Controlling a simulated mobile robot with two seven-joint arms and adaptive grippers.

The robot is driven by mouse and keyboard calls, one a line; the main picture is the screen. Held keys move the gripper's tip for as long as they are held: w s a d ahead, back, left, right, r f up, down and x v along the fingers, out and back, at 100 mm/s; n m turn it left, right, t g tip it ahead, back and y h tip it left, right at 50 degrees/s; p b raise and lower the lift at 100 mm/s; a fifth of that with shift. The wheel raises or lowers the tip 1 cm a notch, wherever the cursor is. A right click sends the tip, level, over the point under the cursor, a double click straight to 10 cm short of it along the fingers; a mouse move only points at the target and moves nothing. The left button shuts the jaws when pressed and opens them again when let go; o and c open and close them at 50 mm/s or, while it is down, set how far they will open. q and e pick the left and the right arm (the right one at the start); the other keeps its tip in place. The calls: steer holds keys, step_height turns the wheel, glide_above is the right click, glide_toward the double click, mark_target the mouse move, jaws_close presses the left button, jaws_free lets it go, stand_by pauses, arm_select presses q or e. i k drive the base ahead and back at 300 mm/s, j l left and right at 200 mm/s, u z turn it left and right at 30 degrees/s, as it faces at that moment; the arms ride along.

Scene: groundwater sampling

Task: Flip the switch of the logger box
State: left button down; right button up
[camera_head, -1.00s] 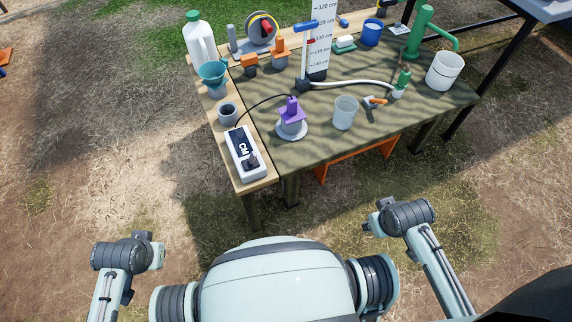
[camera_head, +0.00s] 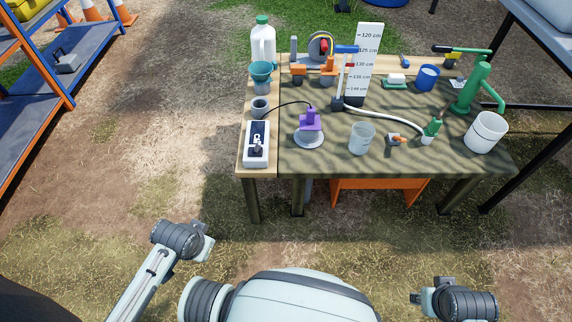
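The logger box (camera_head: 257,157) is a white box with a dark display face, at the front left corner of the table. A small dark switch lever (camera_head: 258,149) shows on its upper face, but its exact position is too small to tell. A black cable runs from near the box to a purple device (camera_head: 310,121) on a round pale base. Parts of my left arm show at lower left and parts of my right arm at lower right, both in front of the table and apart from the box. No fingers of either gripper can be made out.
Blue shelving (camera_head: 45,65) stands at far left. Open ground lies left of and before the table.

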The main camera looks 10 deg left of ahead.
mark_target(259, 144)
steer(key=k+l, duration=0.1)
steer(key=l, duration=0.25)
steer(key=k+l, duration=0.1)
steer(key=l, duration=0.3)
steer(key=k+l, duration=0.1)
steer(key=l, duration=0.25)
steer(key=k+l, duration=0.1)
steer(key=l, duration=0.3)
